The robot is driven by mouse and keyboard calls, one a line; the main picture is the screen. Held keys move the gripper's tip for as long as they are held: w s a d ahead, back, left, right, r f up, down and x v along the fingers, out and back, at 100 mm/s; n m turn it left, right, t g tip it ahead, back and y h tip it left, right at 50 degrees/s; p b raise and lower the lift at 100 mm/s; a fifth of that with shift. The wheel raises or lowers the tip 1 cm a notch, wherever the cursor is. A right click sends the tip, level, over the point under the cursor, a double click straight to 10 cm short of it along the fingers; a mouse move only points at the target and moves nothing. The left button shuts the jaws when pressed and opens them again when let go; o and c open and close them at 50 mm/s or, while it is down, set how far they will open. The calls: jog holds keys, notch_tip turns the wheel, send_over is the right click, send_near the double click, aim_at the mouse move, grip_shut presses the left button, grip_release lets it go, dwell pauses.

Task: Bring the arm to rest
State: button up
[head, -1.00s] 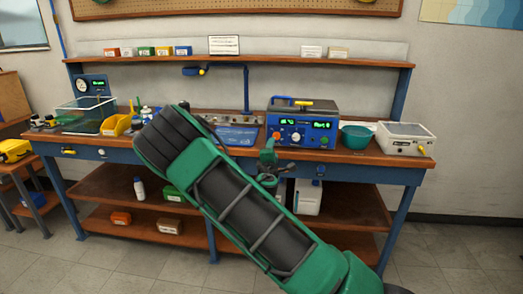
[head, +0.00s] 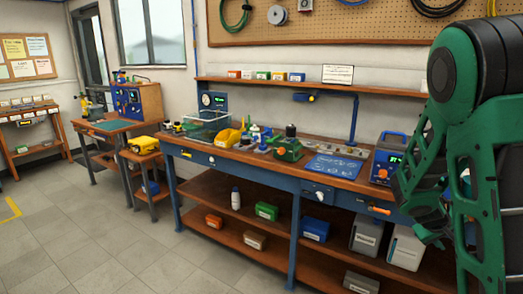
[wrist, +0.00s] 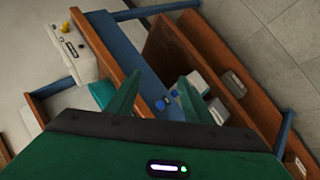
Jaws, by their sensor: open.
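My green and black arm (head: 480,110) stands upright along the right edge of the head view, in front of the right part of the workbench (head: 255,160). In the wrist view my gripper (wrist: 160,78) has its two green fingers apart, with nothing seen between them. The bench appears tilted beyond the fingers, and no contact with it shows.
A yellow case (head: 143,144) sits on a side stand. The floor at left (head: 75,225) is clear.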

jog(key=s+a+r+m+g+y, duration=0.1)
jog(key=s+a+r+y, duration=0.1)
jog(key=s+a, duration=0.4)
jog(key=s+a+r+m+g+y, duration=0.1)
jog(key=s+a+y, duration=0.3)
jog(key=s, duration=0.8)
jog(key=s+a+r+m+g+y, duration=0.1)
jog(key=s+a+r+m+y, duration=0.2)
jog(key=s+a, duration=0.4)
jog(key=s+r, duration=0.1)
jog(key=s, duration=0.1)
jog(key=shift+s+a, duration=0.3)
jog(key=shift+a, duration=0.1)
jog(key=shift+w+f, duration=0.3)
jog(key=shift+w, duration=0.35)
